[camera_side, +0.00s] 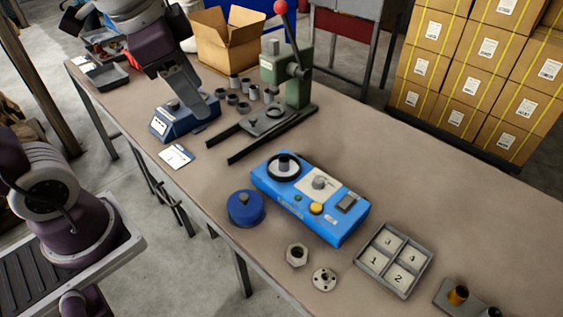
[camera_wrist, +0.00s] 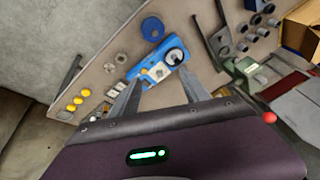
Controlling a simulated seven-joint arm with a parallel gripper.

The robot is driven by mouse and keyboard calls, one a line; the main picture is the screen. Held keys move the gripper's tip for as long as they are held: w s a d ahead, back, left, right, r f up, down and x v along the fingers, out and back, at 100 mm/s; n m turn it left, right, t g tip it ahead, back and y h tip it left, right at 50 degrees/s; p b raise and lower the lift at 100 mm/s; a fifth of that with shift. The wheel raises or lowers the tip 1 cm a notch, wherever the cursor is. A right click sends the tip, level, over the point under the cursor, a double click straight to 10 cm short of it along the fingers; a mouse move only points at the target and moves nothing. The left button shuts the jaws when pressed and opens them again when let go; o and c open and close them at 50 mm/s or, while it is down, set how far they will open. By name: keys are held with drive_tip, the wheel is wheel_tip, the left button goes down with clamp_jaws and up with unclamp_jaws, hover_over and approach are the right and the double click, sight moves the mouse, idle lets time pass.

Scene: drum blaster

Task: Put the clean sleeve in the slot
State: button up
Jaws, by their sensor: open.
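My gripper (camera_wrist: 160,76) is open and empty in the wrist view, its fingers spread. In the side view it hangs over the far left part of the bench, above the blue scale-like device (camera_side: 178,122). Several grey cylinders (camera_side: 243,107), possibly sleeves, stand beside the green press; I cannot tell which is clean. A brown-gold sleeve (camera_side: 458,294) stands in a grey holder at the lower right, beside a dark piece. Several yellow-topped pieces show in the wrist view (camera_wrist: 78,101). A grey tray (camera_side: 411,254) has numbered compartments that look empty; no slot is clearly identifiable.
A blue machine (camera_side: 345,219) with a black ring sits mid-bench. Near it are a blue round container (camera_side: 245,208), a hex nut (camera_side: 297,255) and a flanged disc (camera_side: 324,279). The green press (camera_side: 297,88) with a red-knobbed lever stands behind.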

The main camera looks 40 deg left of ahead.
drive_tip(key=w+a+f+m+g, duration=0.15)
drive_tip(key=w+f+m, duration=0.4)
drive_tip(key=w, duration=0.65)
drive_tip(key=m+g, duration=0.3)
drive_tip(key=m, duration=0.6)
approach(284, 158)
drive_tip(key=shift+s+a+f+t, duration=0.2)
drive_tip(key=shift+s+a+t, duration=0.05)
drive_tip(key=shift+s+a, duration=0.25)
drive_tip(key=shift+m, duration=0.25)
drive_tip(key=f, duration=0.8)
drive_tip(key=shift+w+d+f, duration=0.15)
drive_tip(key=shift+w+d, duration=0.15)
drive_tip(key=shift+d, duration=0.1)
clamp_jaws()
